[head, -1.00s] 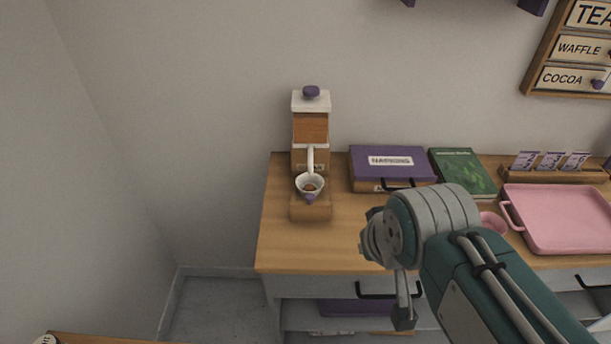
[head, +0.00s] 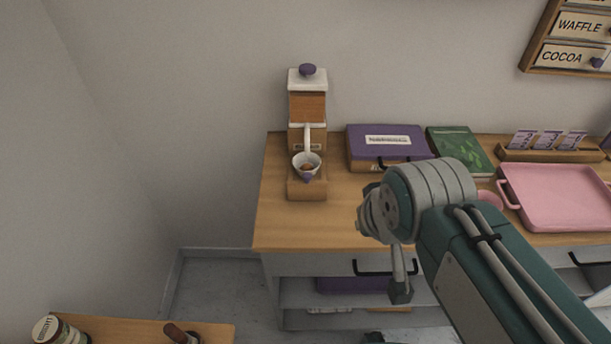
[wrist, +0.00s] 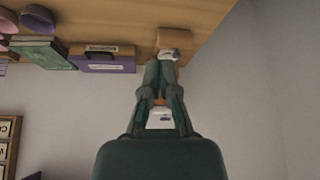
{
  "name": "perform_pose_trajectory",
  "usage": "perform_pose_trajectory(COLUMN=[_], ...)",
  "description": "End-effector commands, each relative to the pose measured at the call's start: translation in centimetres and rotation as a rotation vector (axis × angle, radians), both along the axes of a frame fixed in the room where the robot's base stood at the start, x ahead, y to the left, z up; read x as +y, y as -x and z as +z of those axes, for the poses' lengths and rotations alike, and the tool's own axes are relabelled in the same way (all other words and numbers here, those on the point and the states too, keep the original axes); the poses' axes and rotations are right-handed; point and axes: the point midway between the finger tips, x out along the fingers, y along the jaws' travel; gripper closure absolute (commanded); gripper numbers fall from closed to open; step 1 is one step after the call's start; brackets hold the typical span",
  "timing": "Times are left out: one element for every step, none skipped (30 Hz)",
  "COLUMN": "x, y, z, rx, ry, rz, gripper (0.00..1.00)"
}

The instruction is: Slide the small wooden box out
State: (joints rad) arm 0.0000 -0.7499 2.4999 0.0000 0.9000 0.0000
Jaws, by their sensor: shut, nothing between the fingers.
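The coffee grinder (head: 308,105) stands at the left end of the counter, with a white lid and purple knob. At its foot is a small wooden box (head: 306,190), apparently the task's box, in front of the grinder body. The wrist view is upside down and shows the box (wrist: 174,38) at the top. My gripper (wrist: 160,64) is shut and empty, its fingertips pointing toward the box and bowl; the gap is hard to judge.
Right of the grinder are a purple napkin box (head: 385,140), a green book (head: 458,148) and a pink tray (head: 560,197). A black drawer handle (head: 385,267) is on the cart front. A low wooden surface (head: 215,333) is at lower left. Counter before the grinder is clear.

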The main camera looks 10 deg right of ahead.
Motion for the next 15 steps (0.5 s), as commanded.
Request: perform_pose_trajectory(x=[0.0, 0.0, 0.0, 0.0, 0.0, 0.0, 0.0, 0.0, 0.0, 0.0, 0.0, 0.0, 0.01, 0.02, 0.06], y=[0.0, 0.0, 0.0, 0.0, 0.0, 0.0, 0.0, 0.0, 0.0, 0.0, 0.0, 0.0, -0.03, -0.12, -0.35], z=[0.0, 0.0, 0.0, 0.0, 0.0, 0.0, 0.0, 0.0, 0.0, 0.0, 0.0, 0.0, 0.01, 0.03, 0.09], rx=[0.0, 0.0, 0.0, 0.0, 0.0, 0.0, 0.0, 0.0, 0.0, 0.0, 0.0, 0.0, 0.0, 0.001, 0.004], ry=[0.0, 0.0, 0.0, 0.0, 0.0, 0.0, 0.0, 0.0, 0.0, 0.0, 0.0, 0.0, 0.0, 0.001, 0.001], rz=[0.0, 0.0, 0.0, 0.0, 0.0, 0.0, 0.0, 0.0, 0.0, 0.0, 0.0, 0.0, 0.001, 0.003, 0.011], gripper=[1.0, 1.0, 1.0, 1.0, 1.0, 1.0, 1.0, 1.0, 1.0, 1.0, 1.0, 0.87, 0.73, 0.6, 0.42])
